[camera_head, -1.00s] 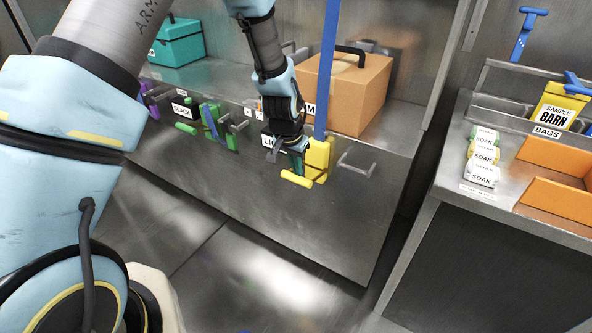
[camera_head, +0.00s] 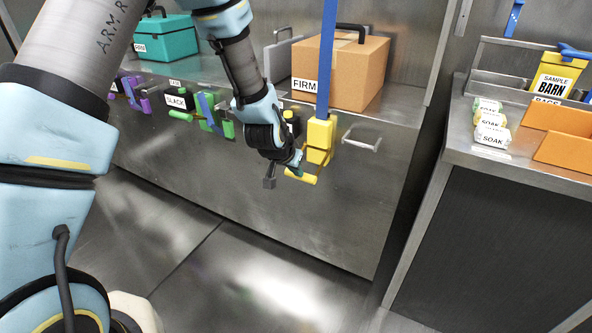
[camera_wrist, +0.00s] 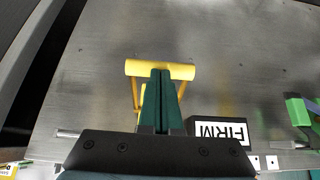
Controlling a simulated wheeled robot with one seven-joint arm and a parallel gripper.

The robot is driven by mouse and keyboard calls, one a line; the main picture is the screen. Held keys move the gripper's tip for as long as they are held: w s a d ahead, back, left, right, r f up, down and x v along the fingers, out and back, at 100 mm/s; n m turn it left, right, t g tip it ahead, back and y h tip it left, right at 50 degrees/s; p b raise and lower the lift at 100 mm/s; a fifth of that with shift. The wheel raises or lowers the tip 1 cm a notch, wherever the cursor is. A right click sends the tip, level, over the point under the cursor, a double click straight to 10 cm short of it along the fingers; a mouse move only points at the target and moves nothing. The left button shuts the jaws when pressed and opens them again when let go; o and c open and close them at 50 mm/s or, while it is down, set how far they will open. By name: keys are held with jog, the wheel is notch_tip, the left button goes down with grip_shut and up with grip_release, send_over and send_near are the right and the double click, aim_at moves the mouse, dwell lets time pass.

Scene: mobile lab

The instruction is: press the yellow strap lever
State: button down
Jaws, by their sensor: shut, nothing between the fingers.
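The yellow strap lever (camera_head: 301,177) sticks out from a yellow ratchet (camera_head: 320,139) on the bench front, with a blue strap (camera_head: 326,60) running up from it. In the wrist view the lever's yellow crossbar (camera_wrist: 146,68) lies just past the tips of my gripper (camera_wrist: 160,72). The green fingers are together and empty, and overlap the crossbar in that view. In the head view my gripper (camera_head: 297,168) is at the lever, from the left. I cannot tell whether they touch. The fingers hide part of the lever arms and ratchet.
A green ratchet (camera_head: 215,124) and a purple one (camera_head: 136,93) sit farther left on the bench front. An orange case (camera_head: 345,75) and a teal case (camera_head: 168,38) stand on the bench. A metal handle (camera_head: 362,137) is right of the yellow ratchet. A side counter (camera_head: 462,140) stands at right.

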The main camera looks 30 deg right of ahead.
jog(key=shift+a+f, duration=0.1)
jog(key=shift+f, duration=0.4)
jog(key=shift+s, duration=0.1)
